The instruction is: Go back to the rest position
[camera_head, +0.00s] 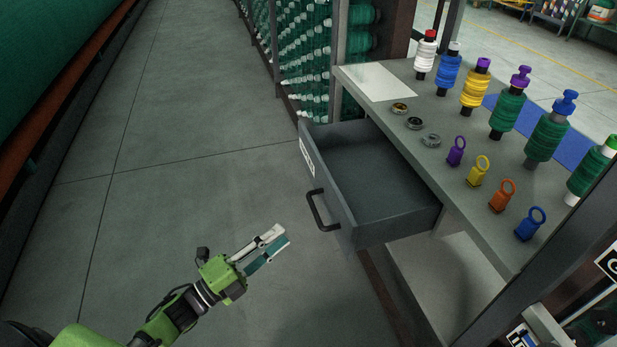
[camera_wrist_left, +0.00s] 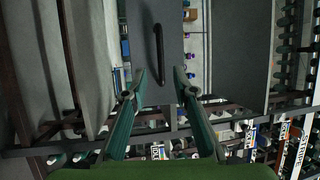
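My left gripper (camera_head: 272,243) is over the grey floor, to the left of and lower in the picture than the open drawer (camera_head: 378,228). Its two fingers are apart with nothing between them, and they also show apart in the left wrist view (camera_wrist_left: 160,82). The drawer's black handle (camera_head: 317,210) is a short way from the fingertips and clear of them. In the left wrist view the handle (camera_wrist_left: 159,50) appears upright beyond the fingertips. The drawer is pulled out of the table and its visible inside is empty. My right gripper is in neither view.
The grey table (camera_head: 455,150) holds several thread spools, coloured ring-topped tags, small round parts and a white sheet (camera_head: 376,81). A rack of green spools (camera_head: 305,50) stands behind. A long green roll (camera_head: 45,75) lies at the left. The floor aisle (camera_head: 190,120) is clear.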

